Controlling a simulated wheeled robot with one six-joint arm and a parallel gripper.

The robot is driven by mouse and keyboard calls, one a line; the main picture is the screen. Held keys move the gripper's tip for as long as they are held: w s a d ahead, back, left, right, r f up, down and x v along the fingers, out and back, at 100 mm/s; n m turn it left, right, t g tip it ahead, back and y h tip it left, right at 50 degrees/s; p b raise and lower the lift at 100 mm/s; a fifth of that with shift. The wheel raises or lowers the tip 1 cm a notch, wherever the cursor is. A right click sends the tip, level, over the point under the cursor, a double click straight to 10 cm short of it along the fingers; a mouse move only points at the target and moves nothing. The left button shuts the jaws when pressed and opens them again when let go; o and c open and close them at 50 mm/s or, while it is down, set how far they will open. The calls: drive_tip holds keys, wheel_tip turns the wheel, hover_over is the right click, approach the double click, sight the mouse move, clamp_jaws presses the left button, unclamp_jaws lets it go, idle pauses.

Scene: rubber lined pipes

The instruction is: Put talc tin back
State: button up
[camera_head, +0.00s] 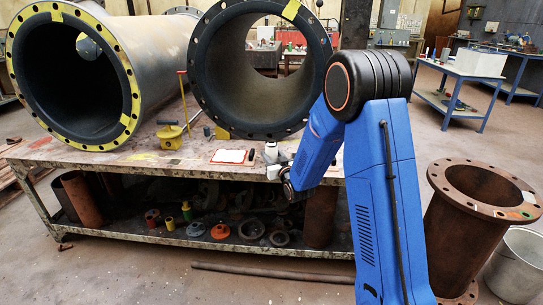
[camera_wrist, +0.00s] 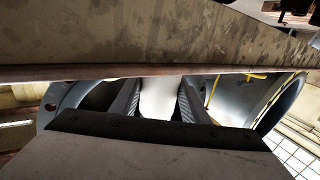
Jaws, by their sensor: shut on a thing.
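A white object (camera_wrist: 159,98), which looks like the talc tin, is between the two ribbed fingers of my gripper (camera_wrist: 158,108) in the wrist view. The fingers are shut on it. Only part of the tin shows; its ends are hidden. In the head view my gripper (camera_head: 273,170) is at the front edge of the bench, partly hidden by my wrist. A small pale shape (camera_head: 270,149) stands right by it; I cannot tell whether it is the held tin.
The bench top (camera_head: 165,150) carries two large flanged pipes (camera_head: 125,60) (camera_head: 205,75), a yellow magnet block (camera_head: 170,135) and a red-edged clipboard (camera_head: 229,156). The lower shelf (camera_head: 200,238) holds several small parts. A rusty pipe (camera_head: 465,235) and a bucket (camera_head: 518,265) stand right.

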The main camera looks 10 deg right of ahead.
drive_tip(key=shift+f, duration=0.1)
drive_tip(key=o, duration=1.2)
drive_tip(key=shift+s, duration=0.1)
drive_tip(key=s+d+r+g+h, duration=0.1)
drive_tip(key=s+g, duration=0.3)
drive_tip(key=s, duration=1.4)
drive_tip(key=s+d+r+m+g+h, duration=0.1)
drive_tip(key=s+d+r+g, duration=0.2)
drive_tip(key=s, duration=1.6)
drive_tip(key=s+d+r+g, duration=0.3)
drive_tip(key=s+g, duration=0.3)
drive_tip(key=s, duration=1.3)
drive_tip(key=shift+s+r+m+h, duration=0.2)
drive_tip(key=shift+r+m+h, duration=0.2)
drive_tip(key=shift+r, duration=0.15)
